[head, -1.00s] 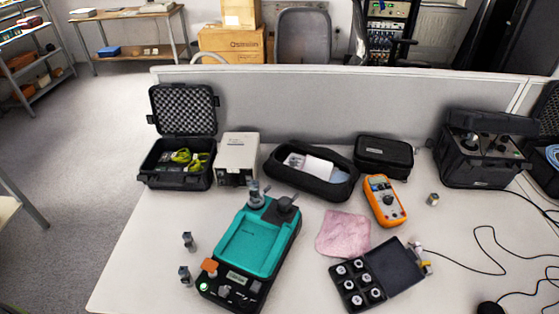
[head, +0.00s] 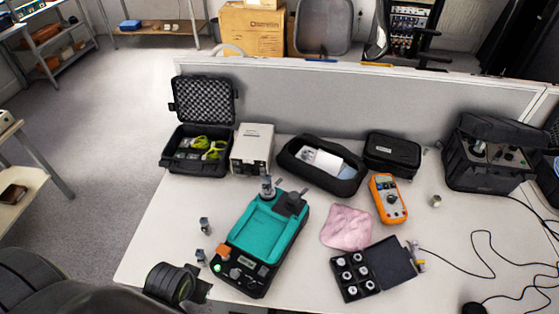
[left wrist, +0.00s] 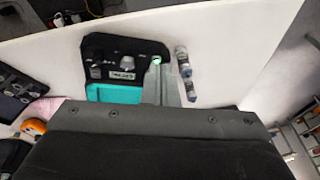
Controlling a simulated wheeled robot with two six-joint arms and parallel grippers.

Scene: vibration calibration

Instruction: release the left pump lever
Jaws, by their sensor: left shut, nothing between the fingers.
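The teal and black bench device (head: 262,232) stands at the table's front left, with a lit green button (head: 234,273) and an orange block (head: 223,250) at its front left corner. Two upright fittings, one silvery (head: 267,187) and one black (head: 290,203), rise at its back. I cannot tell which part is the left pump lever. In the left wrist view my left gripper (left wrist: 160,68) is shut and empty, its fingertips seen beside the green button (left wrist: 157,60). The fingers hide part of the device. My left arm enters at bottom left in the head view. My right gripper is out of view.
Two small fittings (head: 204,225) (head: 201,257) stand left of the device. An open black case (head: 200,139), a beige box (head: 252,148) and a black pouch (head: 318,176) stand behind it. A pink cloth (head: 346,228) and an open box of parts (head: 389,268) lie to its right.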

